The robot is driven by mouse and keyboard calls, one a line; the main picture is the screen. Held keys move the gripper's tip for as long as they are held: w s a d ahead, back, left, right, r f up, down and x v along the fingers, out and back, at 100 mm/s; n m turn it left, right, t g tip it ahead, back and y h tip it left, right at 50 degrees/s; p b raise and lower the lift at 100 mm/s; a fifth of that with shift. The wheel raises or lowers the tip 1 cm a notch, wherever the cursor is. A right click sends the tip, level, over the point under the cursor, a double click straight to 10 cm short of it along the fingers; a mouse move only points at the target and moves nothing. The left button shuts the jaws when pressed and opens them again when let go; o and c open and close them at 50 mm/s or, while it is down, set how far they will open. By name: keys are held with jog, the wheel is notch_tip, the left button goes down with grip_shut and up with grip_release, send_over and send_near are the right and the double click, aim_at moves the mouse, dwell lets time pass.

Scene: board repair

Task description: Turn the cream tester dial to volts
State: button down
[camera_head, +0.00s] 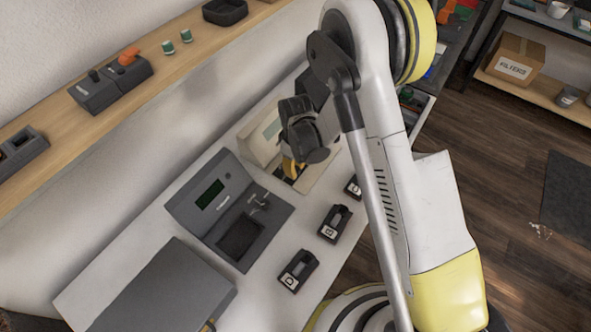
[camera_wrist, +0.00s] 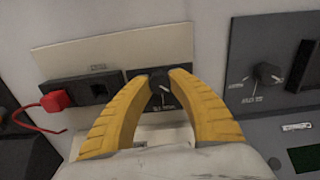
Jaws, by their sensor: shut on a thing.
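The cream tester (camera_head: 259,134) stands on the white bench, partly hidden behind my arm in the head view. In the wrist view its cream panel (camera_wrist: 130,48) faces me, with a dark dial plate and a black dial (camera_wrist: 160,84) on it. My gripper (camera_wrist: 164,78) has its yellow fingers closed on both sides of the dial, and it also shows in the head view (camera_head: 292,170). The dial's markings are too small to read, so I cannot tell its setting.
A grey tester (camera_head: 226,196) with its own dial (camera_wrist: 268,74) stands beside the cream one. A red plug with a lead (camera_wrist: 56,101) sits left of the dial. Small black holders (camera_head: 335,222) line the bench front. A shelf (camera_head: 150,62) runs along the wall.

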aim_at(296, 169)
jog(key=m+b, duration=0.2)
jog(key=m, duration=0.3)
jog(key=shift+f+b, duration=0.1)
jog(key=shift+b, duration=0.3)
jog(key=shift+m+b, duration=0.7)
jog(key=shift+m, duration=1.4)
jog(key=c, duration=1.2)
grip_release()
jog(key=shift+o, duration=0.2)
jog(key=shift+r, duration=0.2)
notch_tip(296, 169, up, 12)
jog(key=shift+f, duration=0.1)
